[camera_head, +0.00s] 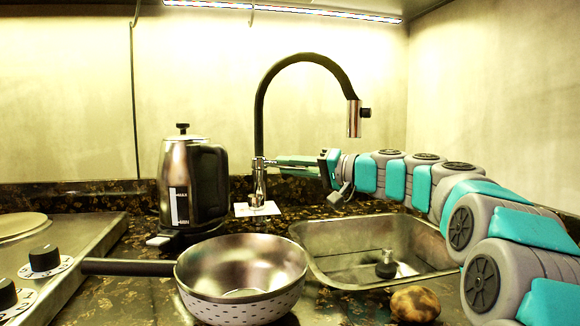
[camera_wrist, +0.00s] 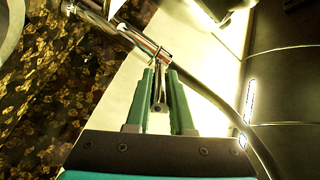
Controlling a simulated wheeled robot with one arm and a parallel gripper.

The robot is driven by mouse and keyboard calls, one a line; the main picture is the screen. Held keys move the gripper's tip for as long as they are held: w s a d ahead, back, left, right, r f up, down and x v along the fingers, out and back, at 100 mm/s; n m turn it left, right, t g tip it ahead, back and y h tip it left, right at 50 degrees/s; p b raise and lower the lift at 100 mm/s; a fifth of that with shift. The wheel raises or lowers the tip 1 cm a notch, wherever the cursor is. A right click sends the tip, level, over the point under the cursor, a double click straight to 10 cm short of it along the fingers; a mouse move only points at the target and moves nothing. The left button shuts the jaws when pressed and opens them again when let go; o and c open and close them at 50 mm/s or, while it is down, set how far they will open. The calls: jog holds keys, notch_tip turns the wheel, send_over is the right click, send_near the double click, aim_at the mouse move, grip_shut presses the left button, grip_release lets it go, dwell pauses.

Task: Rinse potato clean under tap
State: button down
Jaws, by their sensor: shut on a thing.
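The potato (camera_head: 415,303) is brown with dark patches and lies on the counter at the front edge of the sink. The black tap (camera_head: 306,58) arches up behind the sink, with a metal spout head (camera_head: 354,118) and a metal base (camera_head: 259,185). No water shows below the spout. My gripper (camera_head: 268,161) reaches in from the right to the top of the tap base. In the wrist view, its green fingers (camera_wrist: 160,78) are closed around the small metal tap lever (camera_wrist: 158,98). The potato is out of the wrist view.
The steel sink (camera_head: 345,262) has a dark drain fitting (camera_head: 386,264) and looks empty. A perforated pan (camera_head: 242,307) stands left of it, its handle pointing left. A kettle (camera_head: 180,185) stands behind the pan. A stove (camera_head: 75,255) is at far left.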

dwell(0.8)
jog(key=shift+s+a+f+m+t+h+b, duration=0.1)
jog(key=shift+s+a+m+t+h+b, duration=0.2)
jog(key=shift+m+t+h+b, duration=0.55)
jog(key=shift+s+a+f+m+t+h+b, duration=0.2)
jog(key=shift+s+t+b, duration=0.3)
jog(key=shift+b, duration=0.6)
jog(key=shift+w+r, duration=0.15)
jog(key=shift+r, duration=0.05)
jog(key=c, duration=0.8)
grip_release()
jog(key=shift+d, duration=0.1)
jog(key=shift+b+v, duration=0.3)
jog(key=shift+v, duration=3.6)
